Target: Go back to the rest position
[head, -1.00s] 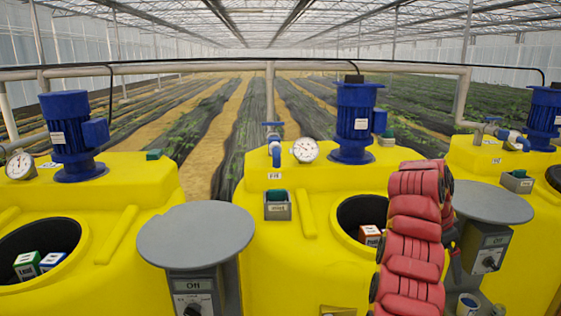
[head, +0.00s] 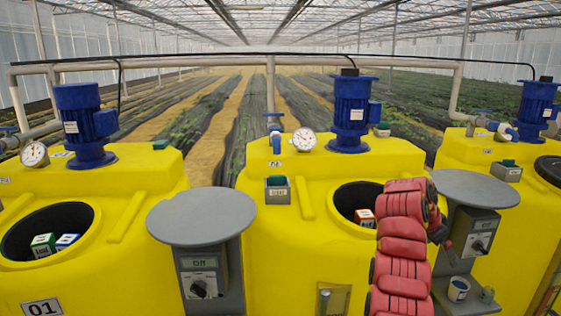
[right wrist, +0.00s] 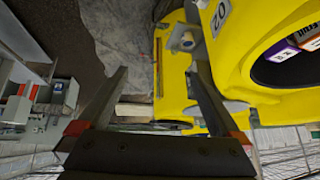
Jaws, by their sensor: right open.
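My right arm (head: 404,235), in red padded covers, rises at the lower right of the head view, in front of the middle yellow tank. My right gripper (head: 441,232) shows there only as a small dark part beside the arm, near the right grey control post. In the right wrist view my right gripper (right wrist: 158,75) has its two fingers wide apart with nothing between them. Past the fingers are dark floor and yellow tank sides. My left gripper is not in view.
Yellow tanks stand in a row, with blue motors (head: 350,110) and round openings holding small boxes (head: 43,244). Grey round-topped control posts (head: 202,216) stand in front of them. A small cup (head: 458,289) sits on the right post's shelf. Crop rows lie behind.

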